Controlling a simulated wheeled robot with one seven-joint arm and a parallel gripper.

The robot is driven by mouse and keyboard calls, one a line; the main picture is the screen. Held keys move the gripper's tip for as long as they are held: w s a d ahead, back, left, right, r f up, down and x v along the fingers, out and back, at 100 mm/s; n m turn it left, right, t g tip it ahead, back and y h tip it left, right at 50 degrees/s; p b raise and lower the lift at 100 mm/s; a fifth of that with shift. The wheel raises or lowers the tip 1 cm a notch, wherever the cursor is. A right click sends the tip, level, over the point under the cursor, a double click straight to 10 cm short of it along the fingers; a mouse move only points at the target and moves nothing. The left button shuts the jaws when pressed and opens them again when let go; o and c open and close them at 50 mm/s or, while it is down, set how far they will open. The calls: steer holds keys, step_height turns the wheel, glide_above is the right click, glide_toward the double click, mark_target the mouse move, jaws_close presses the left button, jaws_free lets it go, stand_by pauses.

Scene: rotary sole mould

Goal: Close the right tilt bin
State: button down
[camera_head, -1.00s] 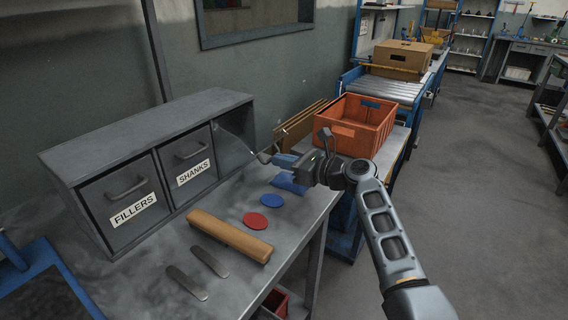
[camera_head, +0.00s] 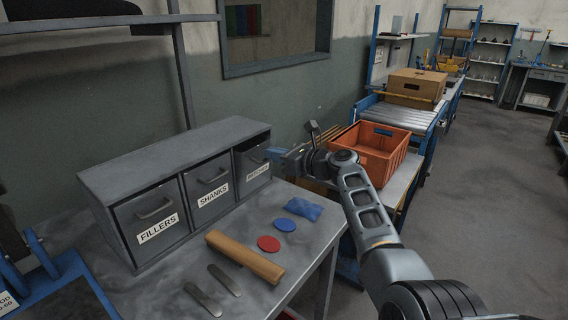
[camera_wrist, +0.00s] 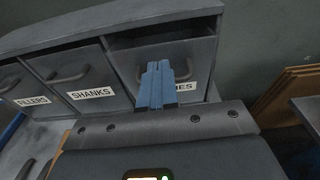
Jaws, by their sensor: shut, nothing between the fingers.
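A grey cabinet (camera_head: 165,155) on the bench holds three tilt bins in a row. The right tilt bin (camera_head: 252,168) has a handle and a partly hidden label. In the wrist view, a dark gap shows above the front of the right bin (camera_wrist: 196,58), so it looks still slightly tilted out. My gripper (camera_head: 271,154) is shut and empty, at the right bin's front. In the wrist view its blue fingers (camera_wrist: 157,68) cover the middle of that front and part of the label. Whether they touch it, I cannot tell. The FILLERS bin (camera_head: 153,215) and SHANKS bin (camera_head: 210,185) look closed.
An orange crate (camera_head: 369,160) stands beyond, right of my gripper.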

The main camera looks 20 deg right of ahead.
steer(key=shift+w+a+r, duration=0.3)
steer(key=shift+w+a, duration=0.1)
steer(key=shift+w, duration=0.15)
steer(key=shift+w+a+r, duration=0.25)
steer(key=shift+w+a, duration=0.15)
steer(key=shift+w, duration=0.1)
